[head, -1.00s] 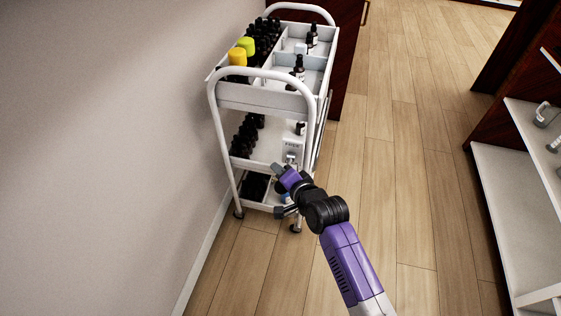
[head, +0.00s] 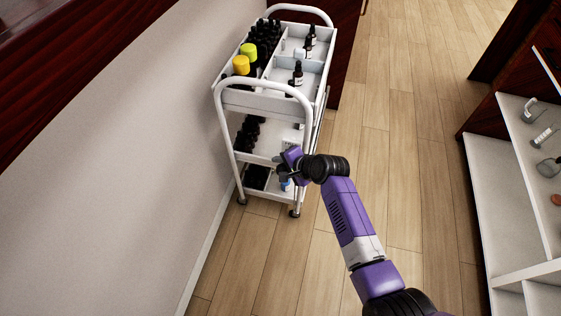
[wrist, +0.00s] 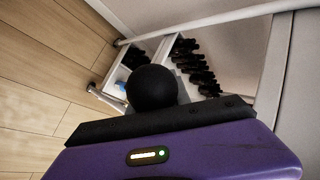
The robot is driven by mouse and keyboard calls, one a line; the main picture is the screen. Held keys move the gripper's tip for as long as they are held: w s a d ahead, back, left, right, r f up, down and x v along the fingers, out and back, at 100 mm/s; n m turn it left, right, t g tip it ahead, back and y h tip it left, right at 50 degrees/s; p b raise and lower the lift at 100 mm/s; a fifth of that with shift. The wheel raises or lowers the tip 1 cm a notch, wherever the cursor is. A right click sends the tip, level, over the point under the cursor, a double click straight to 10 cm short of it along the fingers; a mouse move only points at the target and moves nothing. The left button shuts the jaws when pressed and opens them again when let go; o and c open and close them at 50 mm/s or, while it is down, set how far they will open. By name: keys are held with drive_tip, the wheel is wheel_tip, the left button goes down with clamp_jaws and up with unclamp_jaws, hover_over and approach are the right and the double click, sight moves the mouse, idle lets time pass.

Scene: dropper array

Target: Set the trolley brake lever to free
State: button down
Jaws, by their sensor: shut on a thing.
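The white trolley (head: 270,101) stands against the wall. A pale plate (head: 291,142) sits on its near right side, mostly behind my gripper. My gripper (head: 283,163) is at that side of the trolley, at about middle-shelf height, and is shut on the brake lever. The lever is hidden by my gripper in the head view. In the wrist view a round black knob (wrist: 152,87), apparently the lever's end, stands just past the dark edge of my gripper. I cannot read which setting the lever is at.
Yellow (head: 241,65) and green (head: 249,50) caps and several dark bottles (head: 265,37) stand in the trolley's top tray. More dark bottles (head: 247,136) are on the shelf below. White shelving (head: 500,185) is at the right. The wooden floor (head: 400,160) between is clear.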

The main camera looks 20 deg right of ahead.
idle(0.4)
drive_tip(key=c, duration=1.2)
unclamp_jaws()
drive_tip(key=p+v, duration=0.1)
drive_tip(key=v, duration=0.7)
drive_tip(key=shift+p, duration=0.4)
drive_tip(key=shift+w, duration=0.1)
